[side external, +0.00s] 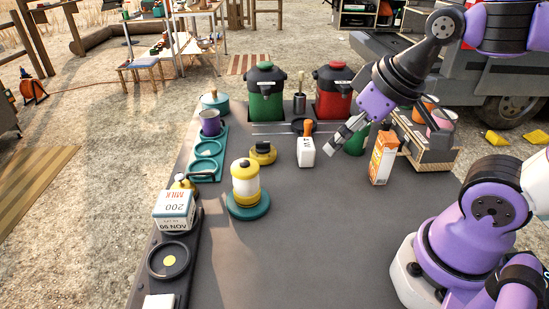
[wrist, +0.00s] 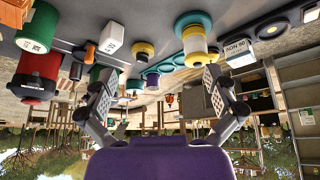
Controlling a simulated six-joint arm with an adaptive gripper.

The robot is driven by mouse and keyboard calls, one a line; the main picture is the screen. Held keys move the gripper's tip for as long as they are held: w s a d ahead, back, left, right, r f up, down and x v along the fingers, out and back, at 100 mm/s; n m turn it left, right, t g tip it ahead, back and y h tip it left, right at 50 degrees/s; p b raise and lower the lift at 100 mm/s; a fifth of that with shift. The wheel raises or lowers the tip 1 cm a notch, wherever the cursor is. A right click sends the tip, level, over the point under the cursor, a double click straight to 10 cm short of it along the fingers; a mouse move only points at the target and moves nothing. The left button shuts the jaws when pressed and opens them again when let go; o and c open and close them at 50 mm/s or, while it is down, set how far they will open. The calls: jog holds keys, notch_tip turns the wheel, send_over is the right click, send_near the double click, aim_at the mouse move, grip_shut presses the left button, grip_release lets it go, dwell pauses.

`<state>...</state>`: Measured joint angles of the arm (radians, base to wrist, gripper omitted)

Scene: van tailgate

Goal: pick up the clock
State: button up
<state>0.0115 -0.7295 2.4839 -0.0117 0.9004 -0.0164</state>
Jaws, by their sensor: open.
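I cannot make out a clear clock face in either view. A white block with teal trim and printed text, "MILK 200" and "06 NOV" (side external: 174,209), sits at the table's left edge; a similar white printed block shows at upper right in the wrist view (wrist: 240,52). A dark round piece with a yellow centre (side external: 169,261) lies at the front left; I cannot tell what it is. My gripper (side external: 341,147) is open and empty above the far right part of the table. Its two fingers stand wide apart in the wrist view (wrist: 159,78).
A yellow-white jar on a teal base (side external: 245,187) stands left of centre. Green (side external: 265,95) and red (side external: 334,93) dispensers stand at the back. The table's front middle is clear.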

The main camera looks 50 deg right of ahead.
jog(key=w+d+n+g, duration=0.1)
jog(key=w+d+n, duration=0.2)
jog(key=w, duration=0.3)
jog(key=n+g+y, duration=0.1)
jog(key=n+y, duration=0.2)
jog(key=n, duration=0.2)
send_near(307, 143)
jog(key=w+a+f, duration=0.1)
jog(key=shift+n, duration=0.3)
jog(key=x, duration=0.5)
jog(key=shift+w, duration=0.1)
jog(key=x, duration=0.5)
jog(key=shift+s+d+f, duration=0.25)
jog(key=shift+d+f, duration=0.05)
jog(key=shift+f, duration=0.2)
jog(key=c, duration=1.2)
